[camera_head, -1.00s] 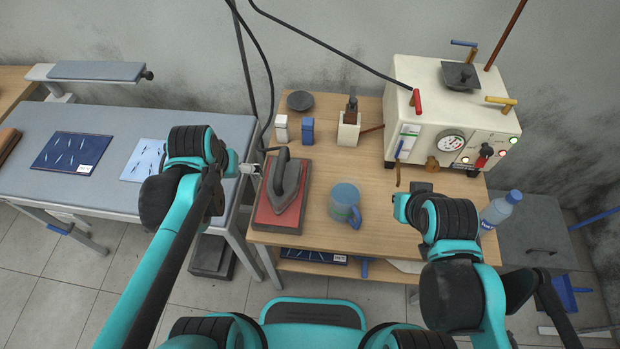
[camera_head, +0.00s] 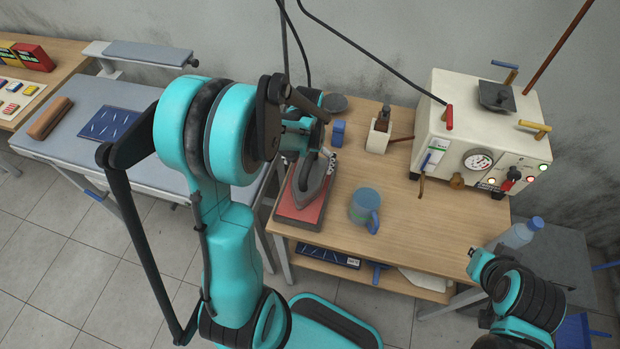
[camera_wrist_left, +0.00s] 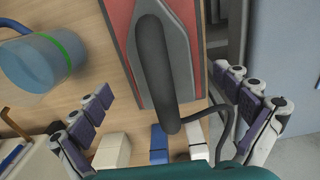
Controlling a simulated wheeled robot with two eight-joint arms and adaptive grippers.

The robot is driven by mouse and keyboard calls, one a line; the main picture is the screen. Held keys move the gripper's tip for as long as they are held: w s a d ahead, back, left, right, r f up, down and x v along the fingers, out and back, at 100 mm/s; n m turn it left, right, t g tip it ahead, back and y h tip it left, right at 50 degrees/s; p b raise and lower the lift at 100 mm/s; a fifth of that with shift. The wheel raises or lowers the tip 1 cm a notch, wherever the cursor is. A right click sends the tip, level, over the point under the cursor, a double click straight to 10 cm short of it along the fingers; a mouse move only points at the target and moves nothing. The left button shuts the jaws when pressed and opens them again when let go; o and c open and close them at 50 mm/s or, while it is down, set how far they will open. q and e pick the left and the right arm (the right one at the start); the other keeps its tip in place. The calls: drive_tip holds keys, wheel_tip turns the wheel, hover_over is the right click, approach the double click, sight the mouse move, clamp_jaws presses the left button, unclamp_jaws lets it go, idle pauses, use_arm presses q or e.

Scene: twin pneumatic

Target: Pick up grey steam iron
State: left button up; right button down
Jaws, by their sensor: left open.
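The grey steam iron (camera_head: 312,180) rests on a red pad (camera_head: 297,212) at the left end of the wooden table. My left gripper (camera_head: 325,157) is over the iron's rear, partly hidden by my arm in the head view. In the left wrist view the gripper (camera_wrist_left: 168,105) is open, its fingers wide apart on either side of the iron's dark handle (camera_wrist_left: 155,65) and touching nothing that I can see. My right arm is at the lower right of the head view, away from the iron; its finger state does not show.
A blue mug (camera_head: 364,207) stands right of the iron. Small blue (camera_head: 338,133) and white blocks are behind it. A cream steam generator (camera_head: 480,130) fills the table's right rear, and a bottle (camera_head: 520,234) is near the right end. A dark cord runs from the iron.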

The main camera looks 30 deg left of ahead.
use_arm(q)
drive_tip(key=f, duration=0.2)
drive_tip(key=f+b, duration=0.1)
drive_tip(key=f, duration=0.1)
drive_tip(key=shift+w+a, duration=0.1)
drive_tip(key=shift+w, duration=0.1)
drive_tip(key=shift+s+r, duration=0.2)
clamp_jaws()
drive_tip(key=shift+s+d, duration=0.1)
drive_tip(key=shift+d, duration=0.1)
drive_tip(key=shift+s, duration=0.1)
